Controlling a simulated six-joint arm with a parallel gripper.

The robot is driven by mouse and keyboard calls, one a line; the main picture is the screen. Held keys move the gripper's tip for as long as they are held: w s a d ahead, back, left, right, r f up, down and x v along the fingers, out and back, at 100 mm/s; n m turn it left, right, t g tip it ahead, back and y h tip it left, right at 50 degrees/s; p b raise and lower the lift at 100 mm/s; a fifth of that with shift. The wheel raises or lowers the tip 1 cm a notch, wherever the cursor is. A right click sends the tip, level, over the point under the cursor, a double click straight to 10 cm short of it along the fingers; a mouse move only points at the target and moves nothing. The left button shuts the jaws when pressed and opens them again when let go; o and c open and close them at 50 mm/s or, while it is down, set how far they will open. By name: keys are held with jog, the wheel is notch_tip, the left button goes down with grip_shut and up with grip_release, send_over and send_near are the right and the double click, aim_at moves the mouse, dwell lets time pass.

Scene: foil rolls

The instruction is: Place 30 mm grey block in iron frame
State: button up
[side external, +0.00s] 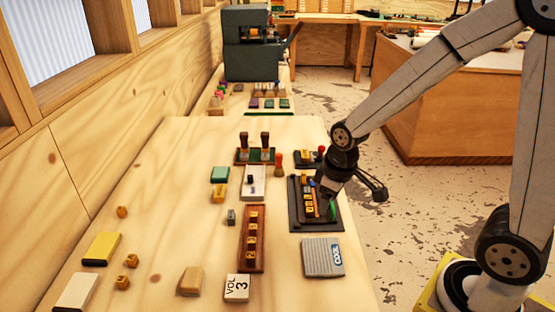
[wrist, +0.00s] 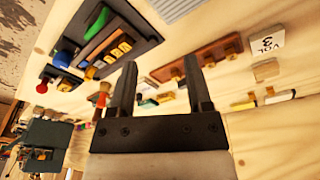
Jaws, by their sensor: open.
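A small grey block (side external: 231,216) stands on the bench, left of the brown wooden tray in the side view. The dark iron frame (side external: 334,222) lies to the right of that tray; it holds several yellow letter pieces, a blue strip and a green piece. The frame also shows at upper left in the wrist view (wrist: 146,43). My gripper (wrist: 160,67) is open, with nothing seen held between its fingers. In the side view my gripper (side external: 332,186) is over the right part of the frame, partly hiding it. I cannot pick out the grey block surely in the wrist view.
The brown tray (side external: 245,263) holds several yellow letter pieces. A grey ribbed block (side external: 323,257) and a white VOL 3 block (side external: 237,288) lie nearer. Stamps with upright handles (side external: 265,140) stand at the back. The bench left of the grey block is mostly clear.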

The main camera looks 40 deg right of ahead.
jog(key=s+m, duration=0.2)
jog(key=s, duration=0.1)
jog(key=s+a+f, duration=0.1)
jog(key=shift+s+a+m+t, duration=0.1)
jog(key=shift+s+m+t, duration=0.2)
jog(key=shift+m+t, duration=0.1)
